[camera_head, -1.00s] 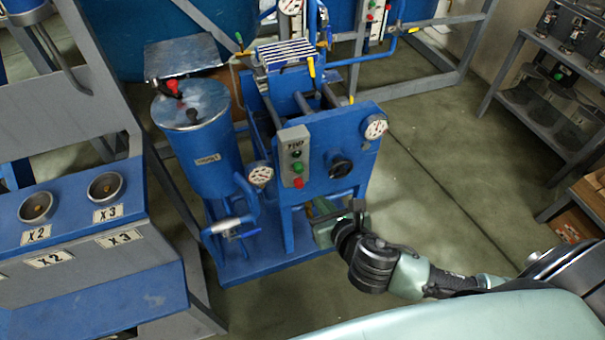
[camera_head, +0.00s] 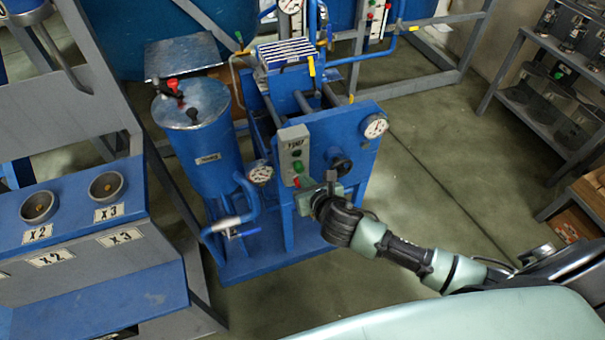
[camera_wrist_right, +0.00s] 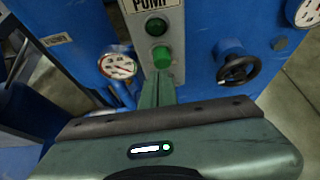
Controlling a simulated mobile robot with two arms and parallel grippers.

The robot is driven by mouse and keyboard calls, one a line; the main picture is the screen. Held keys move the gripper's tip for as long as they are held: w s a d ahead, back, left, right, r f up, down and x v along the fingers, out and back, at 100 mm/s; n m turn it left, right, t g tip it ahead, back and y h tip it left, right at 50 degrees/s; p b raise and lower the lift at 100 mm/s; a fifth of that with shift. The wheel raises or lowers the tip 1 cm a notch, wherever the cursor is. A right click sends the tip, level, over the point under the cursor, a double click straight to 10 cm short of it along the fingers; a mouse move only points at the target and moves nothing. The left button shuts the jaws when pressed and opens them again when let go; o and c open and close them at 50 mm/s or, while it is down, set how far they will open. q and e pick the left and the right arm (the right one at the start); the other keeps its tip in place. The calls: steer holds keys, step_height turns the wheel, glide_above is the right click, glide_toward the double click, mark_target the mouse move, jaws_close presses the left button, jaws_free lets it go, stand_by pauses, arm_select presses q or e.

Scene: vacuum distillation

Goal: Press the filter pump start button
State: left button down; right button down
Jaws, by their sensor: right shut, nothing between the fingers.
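The filter pump's grey control box (camera_head: 292,141) is mounted on the blue pump frame. Its green button (camera_head: 298,167) shows just above my right gripper (camera_head: 302,191). In the right wrist view, the box carries a PUMP label (camera_wrist_right: 139,5), a dark green lamp (camera_wrist_right: 156,27) and the bright green button (camera_wrist_right: 162,57). My right gripper's shut fingers (camera_wrist_right: 158,80) appear just below this button and overlap the box's lower part. I cannot tell whether they touch the button. The red button low on the box is mostly hidden by the gripper. My left gripper is not in view.
A pressure gauge (camera_head: 260,173) sits left of the box, and another (camera_head: 375,126) is at the frame's upper right. A black handwheel (camera_wrist_right: 238,68) is right of the box. A blue tank (camera_head: 205,150) stands at left. Open floor (camera_head: 440,190) lies to the right.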

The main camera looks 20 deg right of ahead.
mark_target(298, 167)
steer(key=shift+w, duration=1.05)
